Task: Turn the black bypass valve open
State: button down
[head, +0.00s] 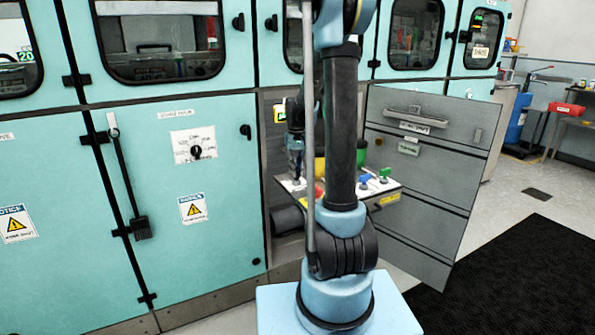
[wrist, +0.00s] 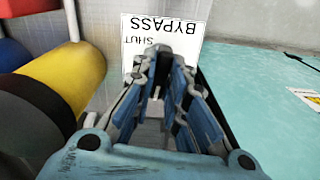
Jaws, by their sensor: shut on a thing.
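My gripper (wrist: 163,68) is shut, its blue-padded fingers close together at the tips, in front of a white plate (wrist: 185,28) lettered BYPASS and SHUT, upside down in the wrist view. The black bypass valve is hidden by the fingers; from the place and the closed grip, they are on its handle. How far it is turned cannot be told. In the head view my gripper (head: 295,165) is by the recess between the cabinets, partly behind my arm.
A yellow cylinder (wrist: 68,75) and a black round part lie close left of my gripper in the wrist view. In the head view, a blue knob (head: 364,181) and a green knob (head: 384,174) stand on the panel beside a grey drawer cabinet (head: 425,170). Teal cabinets (head: 160,240) flank the left.

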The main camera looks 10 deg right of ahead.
aim_at(297, 170)
jog(key=shift+n, duration=0.7)
jog(key=shift+d, duration=0.1)
jog(key=c, duration=1.6)
grip_release()
notch_tip(297, 170, up, 12)
